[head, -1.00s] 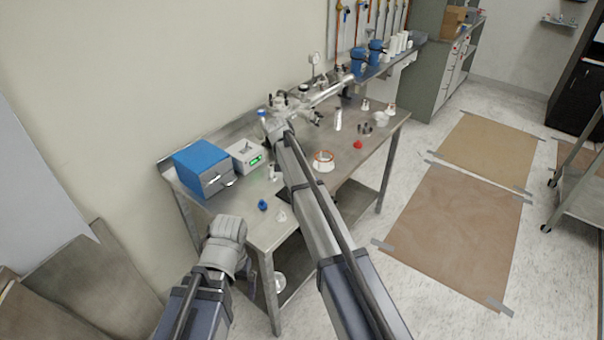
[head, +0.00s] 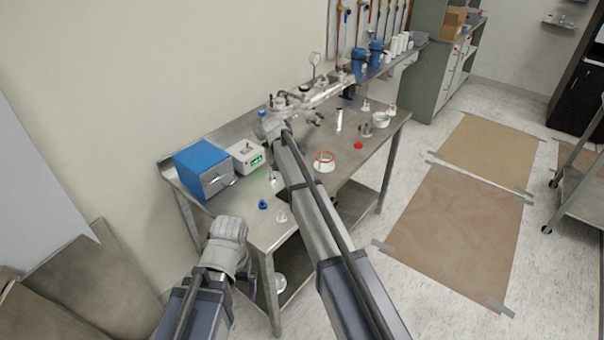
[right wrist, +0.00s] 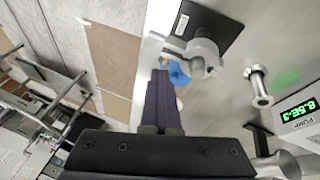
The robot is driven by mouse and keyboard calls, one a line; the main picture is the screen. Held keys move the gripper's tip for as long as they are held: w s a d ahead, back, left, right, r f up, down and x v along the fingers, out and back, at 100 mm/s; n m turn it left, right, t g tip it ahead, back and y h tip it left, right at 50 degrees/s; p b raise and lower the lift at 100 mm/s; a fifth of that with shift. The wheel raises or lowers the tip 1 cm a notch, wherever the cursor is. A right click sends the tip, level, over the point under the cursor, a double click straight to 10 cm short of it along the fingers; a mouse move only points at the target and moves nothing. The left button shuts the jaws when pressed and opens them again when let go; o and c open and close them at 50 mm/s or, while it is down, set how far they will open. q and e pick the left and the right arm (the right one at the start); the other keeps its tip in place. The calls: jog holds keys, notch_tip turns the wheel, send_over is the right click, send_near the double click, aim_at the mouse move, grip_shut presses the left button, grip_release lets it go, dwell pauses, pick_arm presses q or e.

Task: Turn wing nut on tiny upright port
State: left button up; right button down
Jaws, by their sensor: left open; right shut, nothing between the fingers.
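In the right wrist view, my right gripper (right wrist: 163,80) is shut and empty. Its tips are beside a blue piece (right wrist: 180,73) and a grey clamp-like fitting (right wrist: 203,54); I cannot tell whether they touch. I cannot make out clearly which part is the wing nut. In the head view, metal vacuum fittings (head: 292,100) stand at the back of the steel bench (head: 240,220), beyond the end of my right arm. The right fingers are hidden there. My left gripper (head: 249,272) hangs open and empty off the bench's near left corner.
A blue box (head: 203,165) and a white controller with a green display (head: 246,156) stand at the back left of the bench. A flanged metal tube (right wrist: 259,86), a white ring (head: 324,163), a red cap (head: 358,146) and several small parts stand about.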

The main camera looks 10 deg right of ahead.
jog(key=shift+w+a+f, duration=0.1)
jog(key=shift+w+a, duration=0.25)
jog(key=shift+w+a+f+n+g+h+b, duration=0.1)
jog(key=shift+w+f+n+g+h+b, duration=0.05)
jog(key=shift+g+h+b, duration=0.45)
jog(key=shift+w+a+f+n+g+h+b, duration=0.15)
jog(key=shift+g+h+b, duration=0.25)
jog(key=shift+g+b, duration=0.25)
jog(key=shift+d+r, duration=0.1)
jog(key=shift+r, duration=0.05)
jog(key=shift+r+p, duration=0.75)
jog(key=shift+p, duration=0.1)
jog(key=shift+r, duration=0.1)
